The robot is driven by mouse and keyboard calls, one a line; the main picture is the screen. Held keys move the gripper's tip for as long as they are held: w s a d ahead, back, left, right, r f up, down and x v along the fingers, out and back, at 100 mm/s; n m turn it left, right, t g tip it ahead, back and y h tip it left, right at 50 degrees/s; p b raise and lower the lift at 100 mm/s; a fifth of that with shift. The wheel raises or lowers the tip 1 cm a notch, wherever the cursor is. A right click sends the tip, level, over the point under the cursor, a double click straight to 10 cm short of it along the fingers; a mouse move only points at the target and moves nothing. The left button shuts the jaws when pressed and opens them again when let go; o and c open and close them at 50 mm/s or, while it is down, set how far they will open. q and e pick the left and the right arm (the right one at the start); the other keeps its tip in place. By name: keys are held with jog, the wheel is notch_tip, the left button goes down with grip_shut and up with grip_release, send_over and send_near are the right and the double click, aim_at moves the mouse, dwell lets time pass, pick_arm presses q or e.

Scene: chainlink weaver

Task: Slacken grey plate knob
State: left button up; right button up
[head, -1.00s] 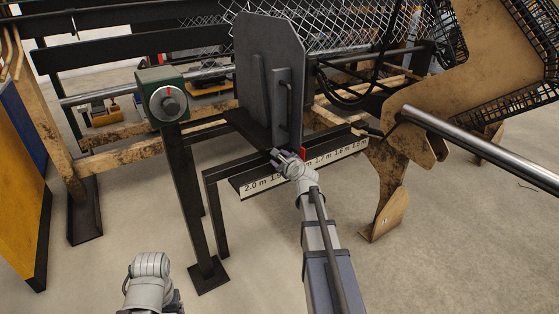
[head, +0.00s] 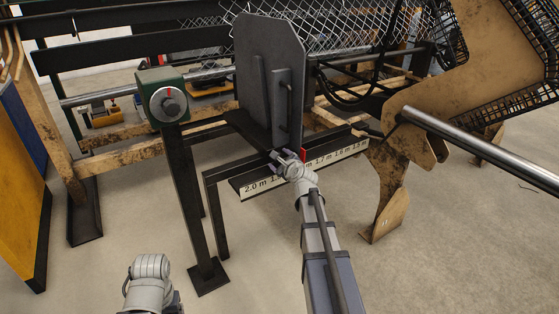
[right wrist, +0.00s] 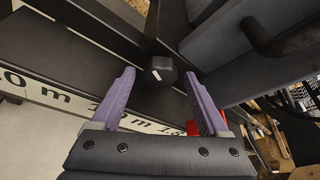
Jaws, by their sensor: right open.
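The tall dark grey plate (head: 262,62) stands upright on the rail, with a bar handle on its face. In the right wrist view a small dark faceted knob (right wrist: 161,68) with a pale mark sits low beside the plate. My right gripper (right wrist: 159,75) is open, its two purple fingers pointing towards the knob with one on either side in the picture. I cannot tell whether they touch it. In the head view my right gripper (head: 286,157) is at the plate's foot and hides the knob. My left gripper (head: 173,301) is low at the bottom edge, its jaws unclear.
A scale strip (head: 258,184) with metre marks runs along the rail's front. A red pointer (head: 303,154) is just right of my right gripper. A green box with a grey dial (head: 170,104) stands on a post to the left. A brown machine frame (head: 425,120) stands right.

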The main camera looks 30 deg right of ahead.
jog(key=p+v, duration=0.2)
jog(key=v, duration=0.5)
jog(key=shift+s, duration=0.35)
jog(key=shift+r, duration=0.1)
jog(key=w+d+f+m+y, duration=0.1)
jog(key=w+f+m+y, duration=0.1)
jog(key=w+m, duration=0.3)
jog(key=shift+w+d+g+y, duration=0.15)
jog(key=shift+w+g+y, duration=0.35)
jog(key=shift+w, duration=0.7)
jog(key=shift+f, duration=0.15)
